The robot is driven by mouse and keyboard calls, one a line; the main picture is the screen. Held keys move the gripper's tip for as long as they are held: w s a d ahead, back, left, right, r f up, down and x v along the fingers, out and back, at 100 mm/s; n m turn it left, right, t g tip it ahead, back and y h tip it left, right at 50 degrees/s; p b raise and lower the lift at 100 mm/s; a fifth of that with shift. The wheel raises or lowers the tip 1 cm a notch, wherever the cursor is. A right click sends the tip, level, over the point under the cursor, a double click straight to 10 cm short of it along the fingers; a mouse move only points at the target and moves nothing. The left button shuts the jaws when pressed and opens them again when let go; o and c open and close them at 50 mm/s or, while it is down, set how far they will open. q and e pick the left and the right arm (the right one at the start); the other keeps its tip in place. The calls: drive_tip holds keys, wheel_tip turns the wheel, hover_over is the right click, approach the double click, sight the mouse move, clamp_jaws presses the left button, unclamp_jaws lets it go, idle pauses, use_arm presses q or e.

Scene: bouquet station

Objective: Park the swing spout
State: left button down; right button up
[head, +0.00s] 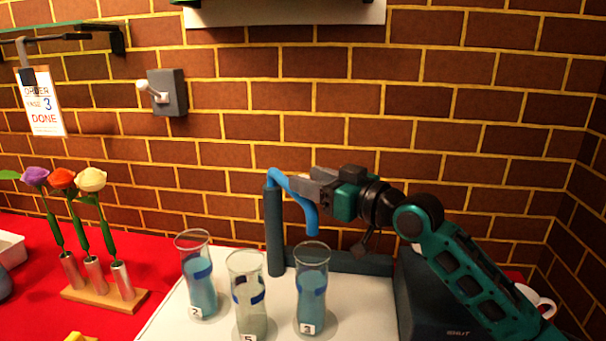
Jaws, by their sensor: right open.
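The swing spout (280,178) is a bright blue bent tube on top of a dark teal post (273,230). Its downturned end hangs above the mouth of the vase labelled 3 (312,285), which holds blue liquid. My right gripper (303,186) comes in from the right at the height of the spout's arm. Its grey fingers are open and overlap the tube in the picture; I cannot tell whether they touch it. My left gripper is not in view.
Vase 2 (201,285) and vase 5 (248,310) stand left of vase 3 on the white board (172,322). Three flowers stand in a wooden holder (105,298). A wall lever (168,93) and an order card (40,102) are behind.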

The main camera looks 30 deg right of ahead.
drive_tip(key=shift+x, duration=1.25)
drive_tip(key=c, duration=0.8)
drive_tip(key=shift+r, duration=0.1)
clamp_jaws()
drive_tip(key=shift+d+r, duration=0.1)
